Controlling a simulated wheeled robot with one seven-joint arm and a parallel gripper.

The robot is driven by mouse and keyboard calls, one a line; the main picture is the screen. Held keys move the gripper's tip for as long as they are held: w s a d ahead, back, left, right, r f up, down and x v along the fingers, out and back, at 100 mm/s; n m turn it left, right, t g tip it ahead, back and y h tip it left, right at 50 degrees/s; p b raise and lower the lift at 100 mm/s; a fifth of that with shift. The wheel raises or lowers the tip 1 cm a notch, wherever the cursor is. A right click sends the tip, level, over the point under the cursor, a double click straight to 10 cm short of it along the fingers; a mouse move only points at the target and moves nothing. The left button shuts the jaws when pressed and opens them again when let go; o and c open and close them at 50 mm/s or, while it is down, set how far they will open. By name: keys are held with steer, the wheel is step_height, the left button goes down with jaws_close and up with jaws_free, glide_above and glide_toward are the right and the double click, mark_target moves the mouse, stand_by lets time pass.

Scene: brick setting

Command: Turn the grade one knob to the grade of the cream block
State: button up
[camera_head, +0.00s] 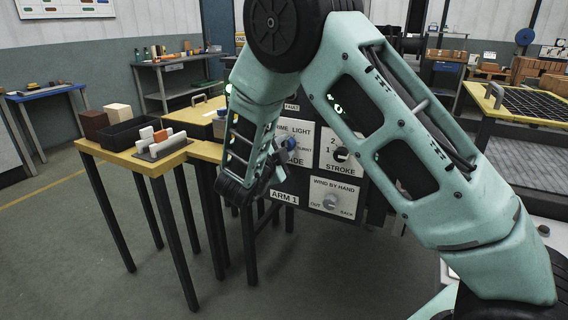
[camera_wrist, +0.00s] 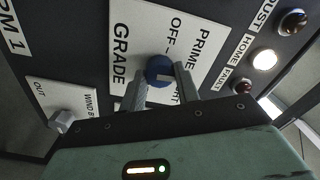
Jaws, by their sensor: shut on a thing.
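The blue grade knob (camera_wrist: 159,69) sits on a white plate (camera_wrist: 205,38) lettered GRADE, OFF and PRIME; the word LIGHT is partly hidden by a finger. In the head view the knob (camera_head: 290,142) shows small beside my wrist. My gripper (camera_wrist: 160,88) has one finger on either side of the knob and is shut on it. A pale mark shows on the knob, but its exact setting is hard to read. The cream block (camera_head: 117,112) stands on the yellow-topped table (camera_head: 140,166) at left, behind a black tray.
A brown block (camera_head: 94,124) and a rack of upright white and orange slabs (camera_head: 163,148) share that table. A STROKE dial (camera_head: 341,155) and a WIND BY HAND knob (camera_head: 330,201) lie close to the grade plate. Indicator lamps (camera_wrist: 264,60) are at the wrist view's right.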

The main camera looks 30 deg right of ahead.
steer(key=m+b, duration=0.6)
steer(key=b, duration=0.3)
steer(key=shift+f, duration=0.2)
steer(key=shift+r+b, duration=0.1)
steer(key=shift+b, duration=0.25)
steer(key=o, duration=1)
steer(key=shift+c, duration=0.2)
steer(key=v, duration=1.7)
steer(key=shift+a+p, duration=0.25)
steer(key=shift+p, duration=0.2)
steer(key=shift+s, duration=0.1)
